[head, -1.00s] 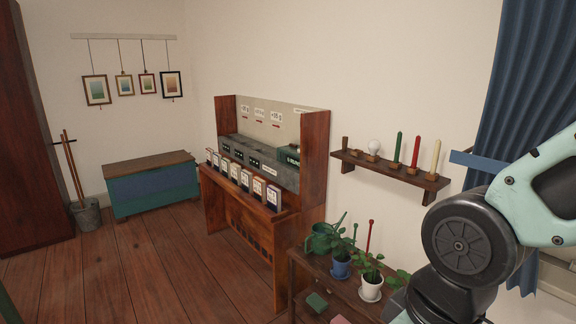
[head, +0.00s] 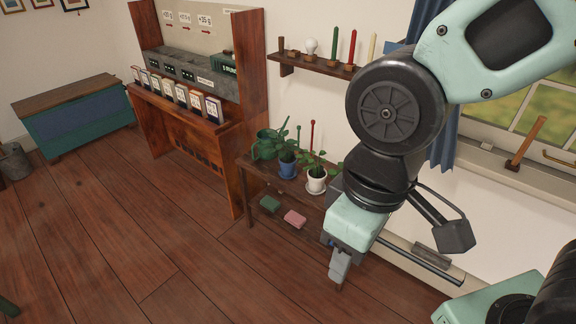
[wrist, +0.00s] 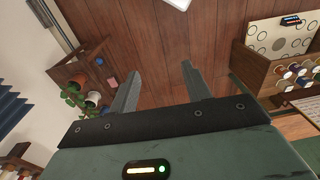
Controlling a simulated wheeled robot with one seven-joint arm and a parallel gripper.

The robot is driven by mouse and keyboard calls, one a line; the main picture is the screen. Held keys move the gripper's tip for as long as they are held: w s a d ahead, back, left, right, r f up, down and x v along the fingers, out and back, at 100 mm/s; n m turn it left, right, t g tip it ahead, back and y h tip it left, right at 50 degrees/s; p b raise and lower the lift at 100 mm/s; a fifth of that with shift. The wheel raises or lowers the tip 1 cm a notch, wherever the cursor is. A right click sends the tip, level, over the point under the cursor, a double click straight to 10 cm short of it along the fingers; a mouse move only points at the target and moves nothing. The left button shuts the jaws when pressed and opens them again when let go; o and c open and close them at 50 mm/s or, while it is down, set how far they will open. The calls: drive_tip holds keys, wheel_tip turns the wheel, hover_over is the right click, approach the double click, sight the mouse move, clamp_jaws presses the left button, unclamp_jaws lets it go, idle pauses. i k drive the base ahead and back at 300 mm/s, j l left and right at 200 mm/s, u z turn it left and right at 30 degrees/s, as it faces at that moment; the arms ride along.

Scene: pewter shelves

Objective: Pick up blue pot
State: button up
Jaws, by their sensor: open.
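The blue pot (head: 287,169) holds a leafy green plant. It stands on top of the low dark wooden shelf unit (head: 262,180), between the green watering can (head: 265,148) and a white pot with a plant (head: 316,182). My gripper (head: 338,278) is in front of the shelf unit's right end in the head view, lower than the pots and apart from them. In the wrist view its two fingers (wrist: 160,76) are spread with nothing between them. Potted plants show small at the left there, and I cannot tell which is the blue pot.
A green block (head: 270,204) and a pink block (head: 295,218) lie on the lower shelf. A wall shelf (head: 300,64) with candles and a bulb hangs above the pots. A wooden desk (head: 185,130) stands to the left. The floor in front is clear.

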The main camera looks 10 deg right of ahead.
sight(287, 161)
drive_tip(key=i+l+u, duration=0.15)
drive_tip(key=i+u, duration=0.2)
drive_tip(key=i+l+u, duration=0.75)
drive_tip(key=i, duration=0.15)
